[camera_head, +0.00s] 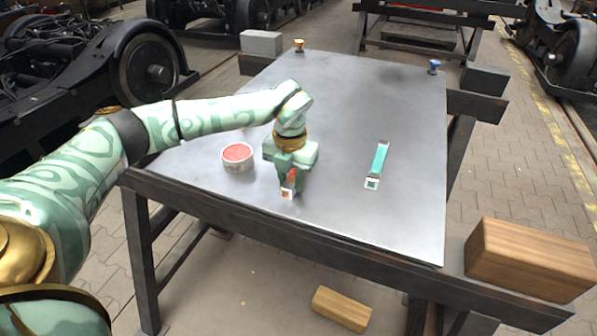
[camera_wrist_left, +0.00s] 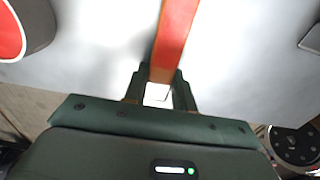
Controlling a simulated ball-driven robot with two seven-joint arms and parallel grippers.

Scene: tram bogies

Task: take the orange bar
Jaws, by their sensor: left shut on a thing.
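The orange bar (camera_wrist_left: 175,40) runs up between the fingers of my left gripper (camera_wrist_left: 160,92) in the left wrist view. In the head view only its near end (camera_head: 288,192) shows, with a pale square tip; the rest is hidden under the left gripper (camera_head: 290,178). The left gripper is shut on the bar, low over the metal table. I cannot tell whether the bar still touches the table top. My right gripper is in neither view.
A round tub with a red top (camera_head: 238,154) stands just left of the gripper. A teal bar (camera_head: 379,160) lies to the right on the metal table (camera_head: 345,105). Two small knobs, orange (camera_head: 299,45) and blue (camera_head: 434,66), stand at the far edge. A wooden block (camera_head: 525,258) is at the near right corner.

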